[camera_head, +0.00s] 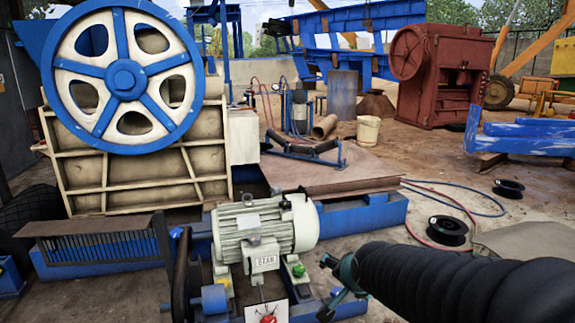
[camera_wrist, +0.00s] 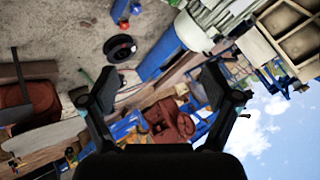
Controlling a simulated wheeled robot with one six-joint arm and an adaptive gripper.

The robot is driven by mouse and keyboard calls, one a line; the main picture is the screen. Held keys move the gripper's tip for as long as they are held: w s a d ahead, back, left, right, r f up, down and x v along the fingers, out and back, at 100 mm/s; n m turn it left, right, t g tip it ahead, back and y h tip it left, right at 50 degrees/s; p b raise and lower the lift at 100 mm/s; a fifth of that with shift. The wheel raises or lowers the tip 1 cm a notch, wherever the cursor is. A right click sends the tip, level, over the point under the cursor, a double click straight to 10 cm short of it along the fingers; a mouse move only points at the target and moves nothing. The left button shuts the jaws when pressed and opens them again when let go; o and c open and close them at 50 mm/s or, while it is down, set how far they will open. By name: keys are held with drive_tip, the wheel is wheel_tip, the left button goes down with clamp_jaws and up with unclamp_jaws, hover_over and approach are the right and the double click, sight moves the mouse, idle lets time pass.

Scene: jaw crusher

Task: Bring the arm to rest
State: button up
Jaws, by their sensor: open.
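My arm, in a black ribbed sleeve, reaches in from the lower right of the head view. My gripper (camera_head: 340,283) is at its end, just right of the cream electric motor (camera_head: 265,228), with a visible gap to the motor body. In the wrist view my gripper (camera_wrist: 160,88) has its two black fingers spread wide with nothing between them. That view is tilted, with sky at the lower right and the ground at the upper left. The motor also shows at the top of the wrist view (camera_wrist: 205,22).
The jaw crusher (camera_head: 130,150) with its blue and white flywheel (camera_head: 125,78) stands at the left. A red switch (camera_head: 268,318) sits in front of the motor. Cable reels (camera_head: 447,231) and hoses lie on the ground at the right. A red machine (camera_head: 437,75) stands behind. Open ground lies between.

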drive_tip(key=s+d+r+n+g, duration=0.1)
drive_tip(key=s+n, duration=0.1)
drive_tip(key=s, duration=0.5)
drive_tip(key=s+d+r+n+g+p, duration=0.1)
drive_tip(key=s+r+n, duration=0.1)
drive_tip(key=s, duration=0.5)
drive_tip(key=s+d+r+n+g+p, duration=0.1)
drive_tip(key=s+n, duration=0.2)
drive_tip(key=s, duration=0.4)
drive_tip(key=shift+s+d+r+n+h, duration=0.2)
drive_tip(key=shift+d+r+n+h, duration=0.2)
